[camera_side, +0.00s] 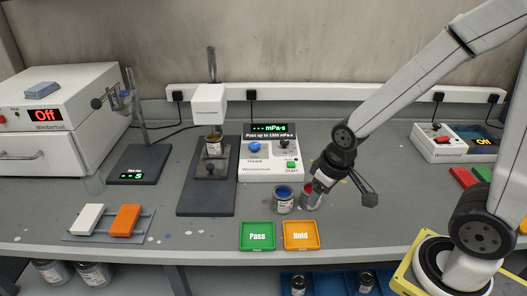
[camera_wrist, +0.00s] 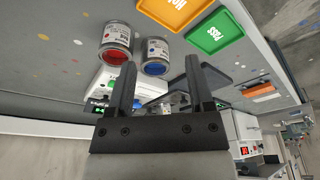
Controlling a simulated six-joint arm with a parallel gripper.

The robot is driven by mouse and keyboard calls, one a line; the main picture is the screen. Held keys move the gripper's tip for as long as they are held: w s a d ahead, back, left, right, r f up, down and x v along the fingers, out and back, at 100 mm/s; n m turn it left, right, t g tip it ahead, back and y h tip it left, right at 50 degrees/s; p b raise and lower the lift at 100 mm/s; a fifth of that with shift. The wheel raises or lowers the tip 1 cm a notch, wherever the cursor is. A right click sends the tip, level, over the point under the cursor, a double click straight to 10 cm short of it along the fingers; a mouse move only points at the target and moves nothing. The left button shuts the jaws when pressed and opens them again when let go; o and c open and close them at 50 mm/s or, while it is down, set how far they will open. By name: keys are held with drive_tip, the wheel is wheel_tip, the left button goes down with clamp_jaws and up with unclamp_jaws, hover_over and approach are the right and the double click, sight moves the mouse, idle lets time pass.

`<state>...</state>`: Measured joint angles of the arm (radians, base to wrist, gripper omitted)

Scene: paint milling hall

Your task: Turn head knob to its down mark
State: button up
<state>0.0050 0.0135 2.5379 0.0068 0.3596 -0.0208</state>
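The head knob (camera_side: 254,147) is a round blue knob on the left of the white control box (camera_side: 270,175), above the word "Head"; which way it points is too small to tell. A black knob (camera_side: 283,144) and a green Start button (camera_side: 291,164) are to its right. The viscometer's white head (camera_side: 209,104) is on its post, above an open can (camera_side: 214,145). My gripper (camera_side: 342,192) is to the right of the control box, beside the red can. In the wrist view my gripper (camera_wrist: 164,78) has its fingers wide apart with nothing held; they partly hide the box.
A blue-paint can (camera_side: 283,203) and a red-paint can (camera_side: 309,200) stand in front of the control box. Green Pass (camera_side: 257,249) and orange Hold (camera_side: 301,248) trays lie at the front edge.

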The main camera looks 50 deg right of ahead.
drive_tip(key=shift+o, duration=1.3)
drive_tip(key=w+d+n, duration=0.1)
drive_tip(key=w+d, duration=0.1)
drive_tip(key=w, duration=0.6)
drive_tip(key=w+d+r+n+y, duration=0.1)
drive_tip(key=w+d+n, duration=0.1)
drive_tip(key=w, duration=0.7)
drive_tip(key=shift+w+d+r+n, duration=0.2)
drive_tip(key=shift+w+d+n, duration=0.1)
drive_tip(key=shift+d, duration=0.35)
drive_tip(key=n+y, duration=0.2)
drive_tip(key=n, duration=0.3)
approach(255, 145)
drive_tip(key=shift+f+t, duration=0.3)
drive_tip(key=shift+f, duration=0.15)
drive_tip(key=shift+x, duration=3.9)
drive_tip(key=c, duration=1.3)
